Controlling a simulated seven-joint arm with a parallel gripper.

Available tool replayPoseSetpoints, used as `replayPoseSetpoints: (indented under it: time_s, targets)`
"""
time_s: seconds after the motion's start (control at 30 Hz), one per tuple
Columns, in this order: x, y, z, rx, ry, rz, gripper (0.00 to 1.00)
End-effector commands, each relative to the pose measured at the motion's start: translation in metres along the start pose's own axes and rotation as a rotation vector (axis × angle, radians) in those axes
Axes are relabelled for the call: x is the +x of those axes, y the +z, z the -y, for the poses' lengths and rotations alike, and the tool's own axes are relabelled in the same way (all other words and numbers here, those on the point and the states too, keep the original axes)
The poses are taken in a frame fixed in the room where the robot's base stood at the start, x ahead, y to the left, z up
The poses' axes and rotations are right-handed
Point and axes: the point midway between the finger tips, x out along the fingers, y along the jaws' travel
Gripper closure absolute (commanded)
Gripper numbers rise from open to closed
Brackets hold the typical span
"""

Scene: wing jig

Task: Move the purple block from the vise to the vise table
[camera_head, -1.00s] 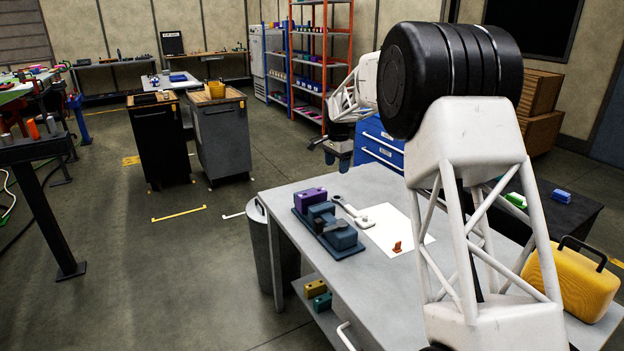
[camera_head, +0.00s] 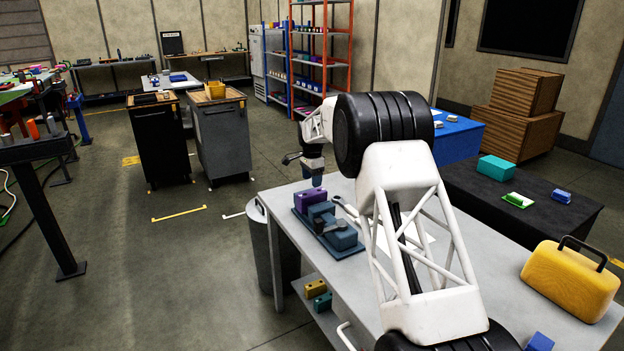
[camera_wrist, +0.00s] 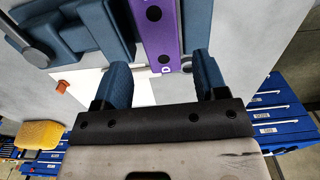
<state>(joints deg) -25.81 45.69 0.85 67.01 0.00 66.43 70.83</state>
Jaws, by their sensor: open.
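The purple block (camera_head: 309,199) sits in the blue-grey vise (camera_head: 331,228) at its far end, on the grey vise table (camera_head: 375,289). In the wrist view the purple block (camera_wrist: 162,35) shows as a long purple bar with dark holes, beside the blue vise body (camera_wrist: 75,28). My gripper (camera_head: 314,183) is just above the block in the head view. In the wrist view its two blue fingers (camera_wrist: 160,75) are apart with nothing between them, and the block lies beyond the tips. Whether the fingers touch the block cannot be told.
A white sheet (camera_head: 421,246) lies on the table, partly hidden by my arm. A yellow case (camera_head: 570,281) stands at the right end. Yellow and teal blocks (camera_head: 316,289) lie on the lower shelf. A black table (camera_head: 480,196) stands behind.

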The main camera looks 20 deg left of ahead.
Motion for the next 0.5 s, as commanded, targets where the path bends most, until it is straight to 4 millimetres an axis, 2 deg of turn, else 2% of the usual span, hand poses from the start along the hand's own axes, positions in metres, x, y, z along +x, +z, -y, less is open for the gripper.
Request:
replayPoseSetpoints:
  time_s: [0.27,0.5]
  targets:
    - [0.009,0.0,-0.001,0.0,0.002,0.001,0.34]
    - [0.034,0.0,-0.001,0.0,0.002,0.001,0.34]
